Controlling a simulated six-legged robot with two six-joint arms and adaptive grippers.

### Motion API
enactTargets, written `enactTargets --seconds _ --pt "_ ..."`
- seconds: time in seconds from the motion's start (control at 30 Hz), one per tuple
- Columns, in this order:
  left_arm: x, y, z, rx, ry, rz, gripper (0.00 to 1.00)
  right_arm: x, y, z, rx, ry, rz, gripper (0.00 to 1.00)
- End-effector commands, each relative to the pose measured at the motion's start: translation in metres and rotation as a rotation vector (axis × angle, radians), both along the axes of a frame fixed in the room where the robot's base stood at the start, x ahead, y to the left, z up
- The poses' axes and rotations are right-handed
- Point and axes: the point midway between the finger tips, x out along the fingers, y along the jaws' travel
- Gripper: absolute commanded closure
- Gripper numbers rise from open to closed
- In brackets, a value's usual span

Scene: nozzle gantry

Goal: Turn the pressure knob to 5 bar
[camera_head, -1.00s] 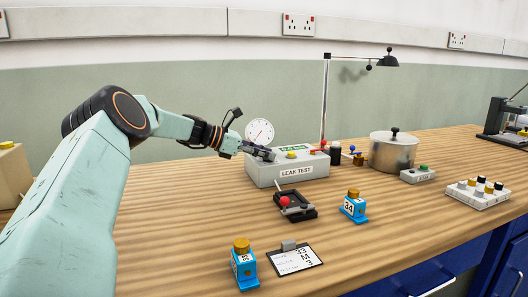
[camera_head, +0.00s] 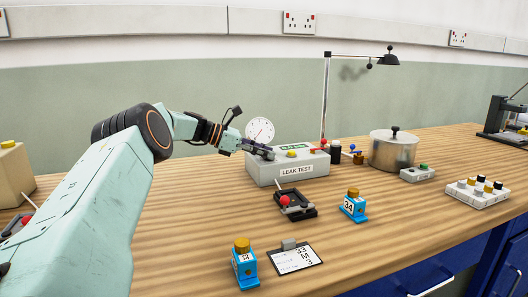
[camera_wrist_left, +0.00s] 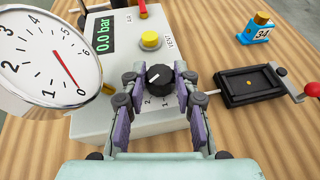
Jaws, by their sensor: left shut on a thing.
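The pressure knob (camera_wrist_left: 159,77) is black with a white pointer line and sits on top of the grey leak test box (camera_head: 290,172). The digital display (camera_wrist_left: 104,34) reads 0.0 bar. The round gauge (camera_wrist_left: 50,62) has a red needle near 0. My right gripper is not in view.
A yellow vent button (camera_wrist_left: 150,40) is beside the knob. A black fixture with a red-knobbed lever (camera_head: 296,207) stands in front of the box. Blue blocks, one marked 34 (camera_head: 354,207), a clipboard (camera_head: 295,259) and a steel pot (camera_head: 394,151) are on the bench.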

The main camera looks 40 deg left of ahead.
Motion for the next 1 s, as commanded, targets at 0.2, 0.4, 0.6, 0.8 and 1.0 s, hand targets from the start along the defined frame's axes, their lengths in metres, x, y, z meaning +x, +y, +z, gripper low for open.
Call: enactTargets --seconds 0.2,0.4,0.6,0.8,1.0 --pt "0.000 0.000 0.000 0.000 0.000 0.001 0.58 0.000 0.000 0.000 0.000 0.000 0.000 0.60" --pt "0.000 0.000 0.000 0.000 0.000 0.000 0.48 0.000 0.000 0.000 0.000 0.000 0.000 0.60" --pt "0.000 0.000 0.000 0.000 0.000 0.000 0.48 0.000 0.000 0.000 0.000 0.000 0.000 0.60" --pt "-0.013 0.011 0.008 -0.002 -0.004 0.004 0.48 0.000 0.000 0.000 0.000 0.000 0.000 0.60" --pt "-0.043 0.035 0.024 -0.002 -0.006 0.005 0.48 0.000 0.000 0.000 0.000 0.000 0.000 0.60"
